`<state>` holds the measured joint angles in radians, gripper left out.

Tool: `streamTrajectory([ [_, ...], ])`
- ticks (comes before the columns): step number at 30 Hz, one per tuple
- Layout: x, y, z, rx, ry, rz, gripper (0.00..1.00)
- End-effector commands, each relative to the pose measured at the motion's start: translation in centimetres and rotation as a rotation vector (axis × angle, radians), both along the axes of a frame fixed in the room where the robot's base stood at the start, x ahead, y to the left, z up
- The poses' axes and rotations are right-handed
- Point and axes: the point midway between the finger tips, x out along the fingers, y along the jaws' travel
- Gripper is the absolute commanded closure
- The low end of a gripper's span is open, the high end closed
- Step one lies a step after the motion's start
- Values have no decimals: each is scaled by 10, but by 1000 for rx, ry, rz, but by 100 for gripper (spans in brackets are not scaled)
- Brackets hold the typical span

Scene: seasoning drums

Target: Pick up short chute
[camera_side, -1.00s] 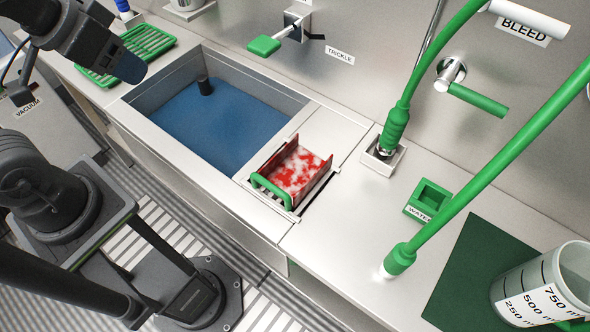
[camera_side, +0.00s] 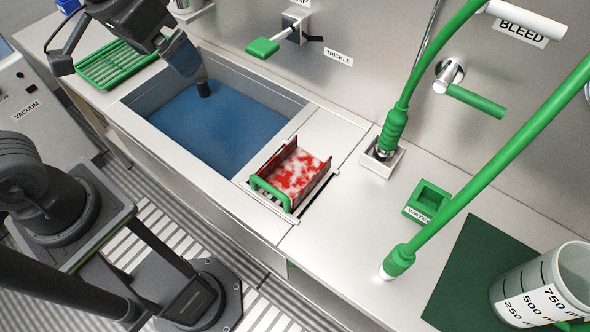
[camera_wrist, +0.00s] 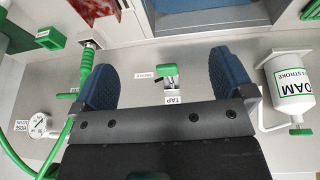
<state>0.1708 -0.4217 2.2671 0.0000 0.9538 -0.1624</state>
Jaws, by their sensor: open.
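What looks like the short chute (camera_side: 297,170) is a small open tray, red and white inside, with a green handle (camera_side: 270,193) at its front end. It sits on the steel counter just right of the basin. In the wrist view part of it (camera_wrist: 96,9) shows at the top left edge, cut off by the frame. My gripper (camera_side: 183,58) is over the far left part of the basin, well away from the chute. In the wrist view its two blue fingers (camera_wrist: 163,68) are spread wide with nothing between them.
A basin with a blue floor (camera_side: 215,130) lies left of the chute. Green hoses (camera_side: 397,120) and a green box (camera_side: 428,200) stand to the right. A green rack (camera_side: 118,65) is at back left, and a TRICKLE tap (camera_side: 263,46) is on the wall. A measuring jug (camera_side: 535,275) stands front right.

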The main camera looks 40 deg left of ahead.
Motion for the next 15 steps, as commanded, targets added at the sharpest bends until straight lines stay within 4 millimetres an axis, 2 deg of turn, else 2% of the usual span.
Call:
streamTrajectory([
  [1, 13, -16, -4, -3, 43, -14, 0],
  [6, 49, -70, -22, -1, 162, -22, 0],
  [12, 72, -134, -58, 31, 278, -23, 0],
  [15, 76, -157, -74, 47, 311, -21, 0],
])
